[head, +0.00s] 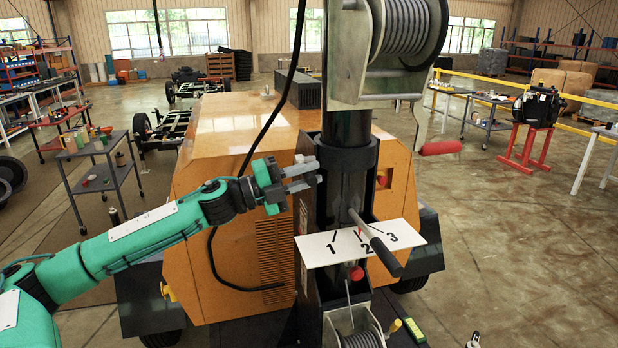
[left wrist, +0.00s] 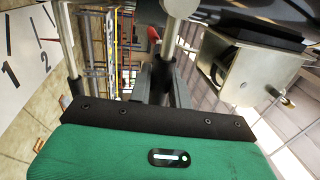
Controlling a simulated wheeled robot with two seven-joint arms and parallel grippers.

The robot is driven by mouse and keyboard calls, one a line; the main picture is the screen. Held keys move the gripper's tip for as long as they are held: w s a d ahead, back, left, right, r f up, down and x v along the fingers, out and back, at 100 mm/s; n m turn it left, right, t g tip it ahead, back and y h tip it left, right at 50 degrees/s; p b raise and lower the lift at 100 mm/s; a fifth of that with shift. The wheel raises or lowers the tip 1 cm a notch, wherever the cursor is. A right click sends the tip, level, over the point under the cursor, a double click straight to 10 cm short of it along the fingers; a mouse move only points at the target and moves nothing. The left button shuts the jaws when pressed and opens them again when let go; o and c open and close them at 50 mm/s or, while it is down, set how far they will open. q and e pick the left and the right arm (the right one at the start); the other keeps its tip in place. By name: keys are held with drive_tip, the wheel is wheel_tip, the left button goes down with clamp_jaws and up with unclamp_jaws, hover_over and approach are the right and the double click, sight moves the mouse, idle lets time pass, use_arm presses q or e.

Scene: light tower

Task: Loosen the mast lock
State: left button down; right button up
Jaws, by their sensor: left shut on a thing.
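My left gripper (head: 302,178) reaches in from the left to the left side of the dark mast (head: 345,180), above the numbered plate. Its fingers (left wrist: 165,88) are shut on a small piece there, mostly hidden between them, which seems to be the mast lock. A white plate (head: 318,250) marked 1, 2 and 3 is fixed in front of the mast. A lever with a dark grip (head: 385,257) sticks out over it near the 2, apart from my gripper. The plate (left wrist: 18,40) also shows at the left in the left wrist view.
A cable winch (head: 405,30) with a red crank handle (head: 440,148) sits high on the mast. An orange housing (head: 225,150) stands behind my arm, with a black cable hanging before it. A second winch (head: 355,330) is below the plate. Open floor lies at right.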

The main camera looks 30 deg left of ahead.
use_arm(q)
drive_tip(key=shift+a+r, duration=0.1)
drive_tip(key=shift+r, duration=0.1)
use_arm(e)
drive_tip(key=shift+a, duration=0.65)
drive_tip(key=shift+d, duration=0.1)
use_arm(q)
drive_tip(key=c, duration=1.5)
unclamp_jaws()
drive_tip(key=shift+o, duration=0.8)
drive_tip(key=shift+w+f, duration=0.1)
use_arm(e)
drive_tip(key=shift+w+d, duration=0.1)
drive_tip(key=shift+d, duration=0.4)
